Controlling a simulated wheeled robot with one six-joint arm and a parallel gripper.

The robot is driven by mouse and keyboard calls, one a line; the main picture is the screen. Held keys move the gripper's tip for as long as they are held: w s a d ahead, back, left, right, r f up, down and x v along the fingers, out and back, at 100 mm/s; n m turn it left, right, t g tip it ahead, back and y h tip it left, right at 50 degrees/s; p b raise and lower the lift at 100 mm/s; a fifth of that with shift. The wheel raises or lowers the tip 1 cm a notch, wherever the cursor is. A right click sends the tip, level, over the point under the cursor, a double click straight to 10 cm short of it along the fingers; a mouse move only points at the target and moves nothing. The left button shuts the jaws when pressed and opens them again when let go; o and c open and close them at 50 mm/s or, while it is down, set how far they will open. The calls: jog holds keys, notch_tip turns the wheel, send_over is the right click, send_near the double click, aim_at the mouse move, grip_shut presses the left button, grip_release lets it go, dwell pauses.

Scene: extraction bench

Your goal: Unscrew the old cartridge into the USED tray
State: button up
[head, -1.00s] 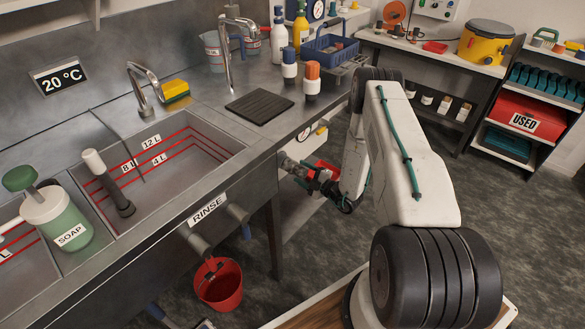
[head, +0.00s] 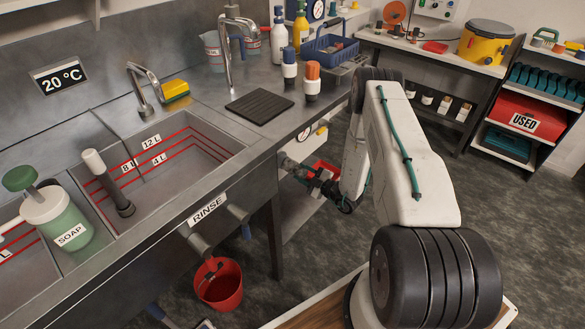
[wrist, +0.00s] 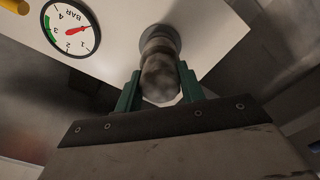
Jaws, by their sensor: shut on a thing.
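The old cartridge (wrist: 160,72) is a stained, brownish-grey cylinder in the wrist view. Its far end meets a round grey fitting (wrist: 160,38) on a white panel (wrist: 205,25). My gripper (wrist: 159,90) is shut on its near end, with one green finger on each side. In the head view my gripper (head: 313,180) reaches in below the bench edge, and the cartridge is small and dark there. A red box labelled USED (head: 500,108) sits on the shelf at the right. Whether the cartridge's thread is loose cannot be seen.
A pressure gauge (wrist: 70,27) is on the panel beside the cartridge. A small red container (head: 325,167) lies close behind my gripper under the bench. A red bucket (head: 219,290) hangs below the sink. The dark floor (head: 420,150) between bench and shelf is clear.

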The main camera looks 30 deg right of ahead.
jog(key=n, duration=0.3)
jog(key=shift+s, duration=0.1)
jog(key=shift+v, duration=2.75)
jog(key=shift+s+d, duration=0.1)
